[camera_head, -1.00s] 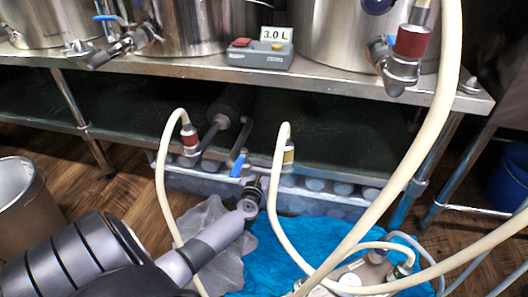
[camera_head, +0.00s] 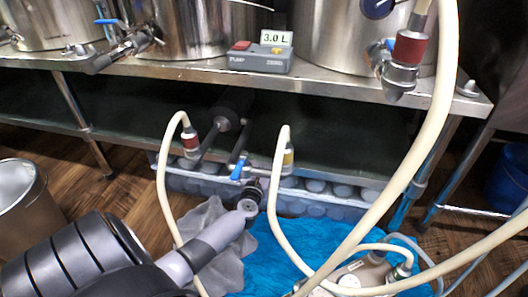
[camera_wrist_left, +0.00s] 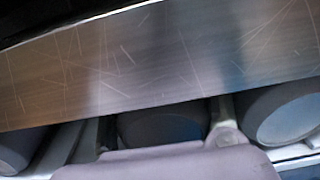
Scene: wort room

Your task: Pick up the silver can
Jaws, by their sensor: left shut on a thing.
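My left gripper (camera_head: 255,190) reaches down to the low shelf edge, in front of a row of several cans. In the left wrist view, its fingers (camera_wrist_left: 165,130) are on both sides of a grey, shaded silver can (camera_wrist_left: 160,125), shut on it. Only part of that can shows below a scratched metal edge. Another can (camera_wrist_left: 285,112) lies to the right with its round end showing, and one more (camera_wrist_left: 14,148) is at the left. In the head view the held can is hidden by the gripper. My right gripper is not in view.
The metal bench (camera_head: 150,68) with steel kettles overhangs the low shelf. Pale hoses (camera_head: 415,150) loop in front of it, one close to my left arm. A pump (camera_head: 360,275) lies on a blue cloth (camera_head: 275,250). A metal bin (camera_head: 30,215) stands at left.

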